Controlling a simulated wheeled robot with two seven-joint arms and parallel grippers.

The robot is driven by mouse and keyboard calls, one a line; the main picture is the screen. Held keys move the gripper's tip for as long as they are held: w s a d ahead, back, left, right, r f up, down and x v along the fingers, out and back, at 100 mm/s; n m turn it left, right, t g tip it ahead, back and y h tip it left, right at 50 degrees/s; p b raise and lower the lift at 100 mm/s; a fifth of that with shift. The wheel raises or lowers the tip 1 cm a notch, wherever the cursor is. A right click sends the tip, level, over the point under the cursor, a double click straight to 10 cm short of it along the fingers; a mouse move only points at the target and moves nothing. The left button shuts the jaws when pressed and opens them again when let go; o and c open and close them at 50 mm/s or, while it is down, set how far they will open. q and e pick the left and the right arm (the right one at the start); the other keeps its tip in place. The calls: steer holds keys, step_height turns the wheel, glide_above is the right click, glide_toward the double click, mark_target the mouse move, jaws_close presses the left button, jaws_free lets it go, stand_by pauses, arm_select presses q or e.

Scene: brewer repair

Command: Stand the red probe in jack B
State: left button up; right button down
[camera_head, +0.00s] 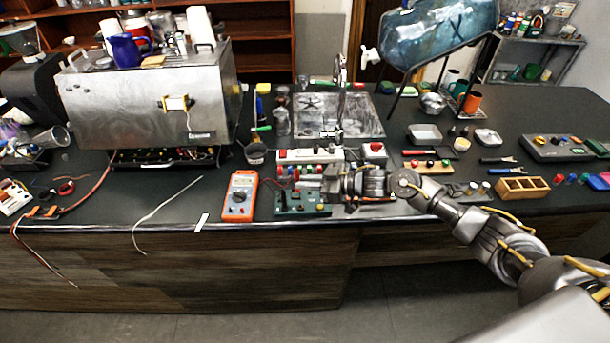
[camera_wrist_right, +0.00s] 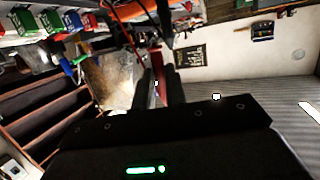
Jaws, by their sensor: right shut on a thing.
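My right gripper (camera_head: 326,186) reaches in from the right in the head view, its fingers pointing left over the right side of a green board (camera_head: 290,208). In the right wrist view my gripper (camera_wrist_right: 160,78) is shut on the red probe (camera_wrist_right: 158,88), a narrow red strip between the dark fingers. A dark red lead shows above it. The probe is not clear in the head view. Small red parts show on the board's left and along its back. I cannot make out jack letters, so I cannot tell which is jack B. My left gripper is not in view.
An orange multimeter (camera_head: 240,196) lies left of the board. A white strip with coloured parts (camera_head: 310,156) and a red-button box (camera_head: 374,150) stand behind my gripper. A steel brewer (camera_head: 150,95) stands at the left. The counter left of the multimeter is mostly clear.

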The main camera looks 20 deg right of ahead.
steer(key=f+b, duration=0.3)
steer(key=shift+s+d, duration=0.25)
step_height(320, 180, down, 3)
steer(key=b, duration=0.3)
steer(key=shift+s, duration=0.15)
steer(key=shift+r+p, duration=0.15)
steer(key=shift+p, duration=0.15)
steer(key=shift+s, duration=0.1)
steer(key=shift+f, duration=0.75)
stand_by(1.8)
